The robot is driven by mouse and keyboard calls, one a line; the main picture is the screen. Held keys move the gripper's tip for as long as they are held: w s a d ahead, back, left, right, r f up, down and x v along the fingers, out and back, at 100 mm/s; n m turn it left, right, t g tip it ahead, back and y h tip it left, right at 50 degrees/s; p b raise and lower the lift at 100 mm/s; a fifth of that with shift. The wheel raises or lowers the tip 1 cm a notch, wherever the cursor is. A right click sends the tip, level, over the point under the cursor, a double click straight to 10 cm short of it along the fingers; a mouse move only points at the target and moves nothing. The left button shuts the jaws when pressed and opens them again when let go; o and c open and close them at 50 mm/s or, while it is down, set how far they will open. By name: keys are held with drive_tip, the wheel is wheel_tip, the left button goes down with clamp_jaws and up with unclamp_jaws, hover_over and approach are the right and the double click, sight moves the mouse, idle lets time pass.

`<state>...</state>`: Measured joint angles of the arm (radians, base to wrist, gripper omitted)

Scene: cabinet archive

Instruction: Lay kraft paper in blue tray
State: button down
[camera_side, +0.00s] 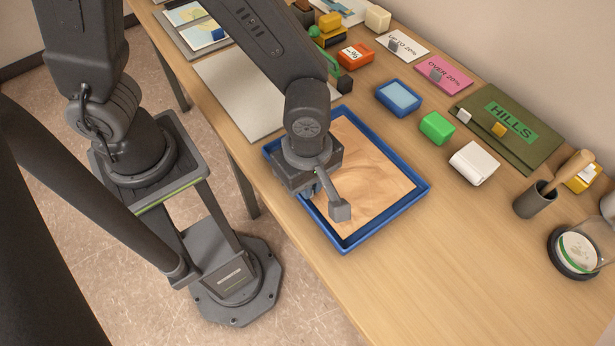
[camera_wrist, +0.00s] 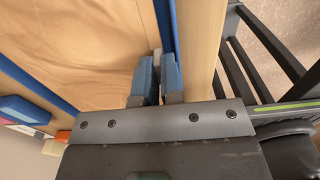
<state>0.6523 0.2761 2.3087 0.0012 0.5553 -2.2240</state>
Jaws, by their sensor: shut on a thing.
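The kraft paper (camera_side: 368,165) is a light brown, creased sheet within the blue tray's outline. It fills much of the wrist view (camera_wrist: 75,45). The blue tray (camera_side: 389,218) is shallow and rectangular, near the table's front edge; its wall also shows in the wrist view (camera_wrist: 165,22). My gripper (camera_wrist: 159,75) points down at the tray's near-left side, shut on the kraft paper's edge close to the blue wall. I cannot tell whether the whole sheet rests on the tray floor.
A grey sheet (camera_side: 238,92) lies left of the tray. A blue box (camera_side: 398,97), green block (camera_side: 437,128) and white block (camera_side: 474,163) stand behind it. A dark cup (camera_side: 534,202) with a wooden handle is at right. The table's front right is clear.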

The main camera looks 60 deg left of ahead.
drive_tip(key=shift+f, duration=0.15)
drive_tip(key=c, duration=1.2)
unclamp_jaws()
drive_tip(key=shift+s, duration=0.1)
drive_tip(key=c, duration=0.3)
drive_tip(key=shift+o, duration=0.2)
drive_tip(key=shift+o, duration=1)
drive_tip(key=shift+r, duration=3.55)
